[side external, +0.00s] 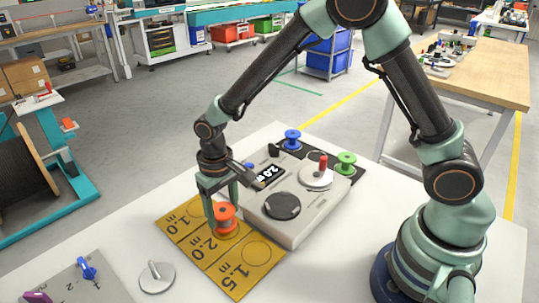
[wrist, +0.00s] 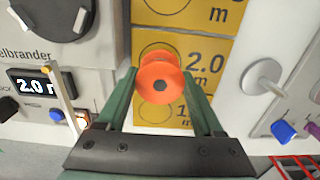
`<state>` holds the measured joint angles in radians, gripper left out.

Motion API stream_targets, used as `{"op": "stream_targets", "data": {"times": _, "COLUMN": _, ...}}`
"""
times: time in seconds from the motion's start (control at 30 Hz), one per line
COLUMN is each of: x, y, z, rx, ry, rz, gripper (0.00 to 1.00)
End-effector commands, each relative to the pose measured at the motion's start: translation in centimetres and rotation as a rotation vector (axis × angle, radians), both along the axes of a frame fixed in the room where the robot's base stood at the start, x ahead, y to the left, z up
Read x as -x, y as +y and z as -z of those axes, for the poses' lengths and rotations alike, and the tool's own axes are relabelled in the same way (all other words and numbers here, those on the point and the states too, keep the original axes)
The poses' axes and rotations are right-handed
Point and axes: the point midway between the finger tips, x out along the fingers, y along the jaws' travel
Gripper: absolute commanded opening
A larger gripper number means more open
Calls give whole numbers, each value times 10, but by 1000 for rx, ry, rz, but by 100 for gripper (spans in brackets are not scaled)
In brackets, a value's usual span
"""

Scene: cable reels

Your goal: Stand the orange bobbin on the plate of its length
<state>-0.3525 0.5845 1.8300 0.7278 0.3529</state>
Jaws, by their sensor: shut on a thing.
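The orange bobbin (side external: 225,217) is upright between the fingers of my gripper (side external: 220,208), which is shut on it. It also shows from above in the wrist view (wrist: 160,84), with my gripper's fingers (wrist: 162,90) on either side. The bobbin is over the ring of the middle yellow plate, marked 2.0 m (side external: 205,241); this plate also shows in the wrist view (wrist: 206,63). I cannot tell whether its base touches the plate. The plates marked 1.0 m (side external: 177,219) and 1.5 m (side external: 236,273) lie on either side. The machine's display (side external: 269,176) reads 2.0.
The grey measuring machine (side external: 312,213) stands close beside the plates, with a red-handled crank (side external: 323,164). A blue bobbin (side external: 292,139) and a green bobbin (side external: 346,162) stand behind it. A grey disc with a lever (side external: 157,279) and a panel with a blue switch (side external: 87,268) lie at front left.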

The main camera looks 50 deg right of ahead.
Motion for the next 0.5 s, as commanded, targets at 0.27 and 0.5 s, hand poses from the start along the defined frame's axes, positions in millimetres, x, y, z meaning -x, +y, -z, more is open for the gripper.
{"op": "stream_targets", "data": {"times": 0.27, "x": 0, "y": 0, "z": 9, "rx": 0, "ry": -1, "rz": 0, "gripper": 13}}
{"op": "stream_targets", "data": {"times": 0.5, "x": 0, "y": 0, "z": 10, "rx": 0, "ry": -1, "rz": 0, "gripper": 13}}
